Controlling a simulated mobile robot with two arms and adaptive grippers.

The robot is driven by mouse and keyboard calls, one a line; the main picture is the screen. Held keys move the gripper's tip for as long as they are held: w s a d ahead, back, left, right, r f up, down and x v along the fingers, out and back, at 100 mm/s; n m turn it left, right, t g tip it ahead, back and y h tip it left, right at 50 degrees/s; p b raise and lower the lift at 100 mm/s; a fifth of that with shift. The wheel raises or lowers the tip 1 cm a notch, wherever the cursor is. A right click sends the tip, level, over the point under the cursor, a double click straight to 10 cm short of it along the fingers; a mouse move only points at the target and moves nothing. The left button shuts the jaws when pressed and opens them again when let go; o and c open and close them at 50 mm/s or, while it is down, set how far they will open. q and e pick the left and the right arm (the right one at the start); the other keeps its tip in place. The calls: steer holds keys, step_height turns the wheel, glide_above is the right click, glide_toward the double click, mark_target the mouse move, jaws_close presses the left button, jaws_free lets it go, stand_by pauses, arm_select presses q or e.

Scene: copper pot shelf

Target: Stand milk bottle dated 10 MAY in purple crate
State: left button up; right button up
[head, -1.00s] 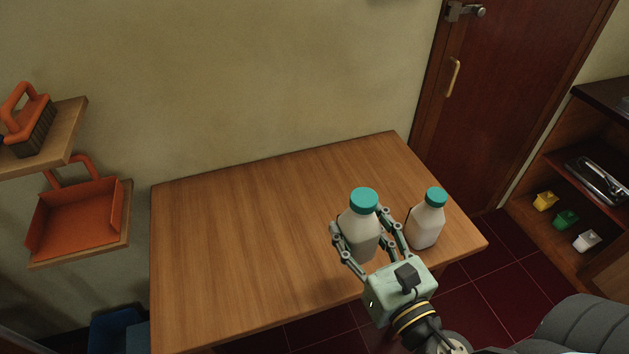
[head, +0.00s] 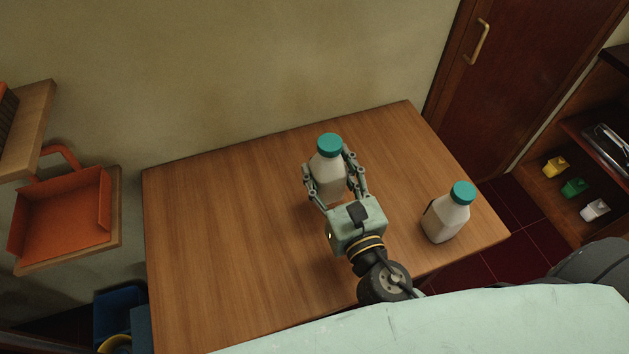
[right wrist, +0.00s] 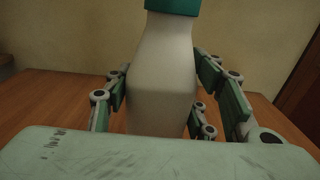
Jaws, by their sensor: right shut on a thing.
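My right gripper (head: 336,188) is shut on a white milk bottle (head: 327,178) with a teal cap. This held bottle is upright over the middle of the wooden table; I cannot tell whether it touches the top. It also shows between the fingers in the right wrist view (right wrist: 162,80). A second white bottle (head: 444,220) with a teal cap stands on the table to the right, apart from the gripper. A dark patch shows on its left side. No date is readable on either bottle. No purple crate is in view. My left gripper is not in view.
The wooden table (head: 225,235) is clear on its left side. Blue containers (head: 118,308) stand low at bottom left. A door (head: 510,90) and shelf with small coloured buckets (head: 574,188) are at right.

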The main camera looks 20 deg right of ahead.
mark_target(315, 171)
steer(key=shift+w+a+f, duration=0.8)
steer(key=shift+w+a, duration=0.15)
steer(key=shift+a, duration=0.1)
step_height(315, 171, down, 4)
steer(key=shift+r+b, duration=0.25)
steer(key=shift+b, duration=1)
steer(key=shift+f, duration=0.25)
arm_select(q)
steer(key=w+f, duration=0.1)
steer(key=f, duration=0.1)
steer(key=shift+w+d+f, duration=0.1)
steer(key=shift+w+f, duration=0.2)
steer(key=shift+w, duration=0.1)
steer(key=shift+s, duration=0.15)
arm_select(e)
steer(key=o, duration=1.2)
steer(key=shift+f, duration=0.2)
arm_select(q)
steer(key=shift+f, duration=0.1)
arm_select(e)
steer(key=o, duration=0.5)
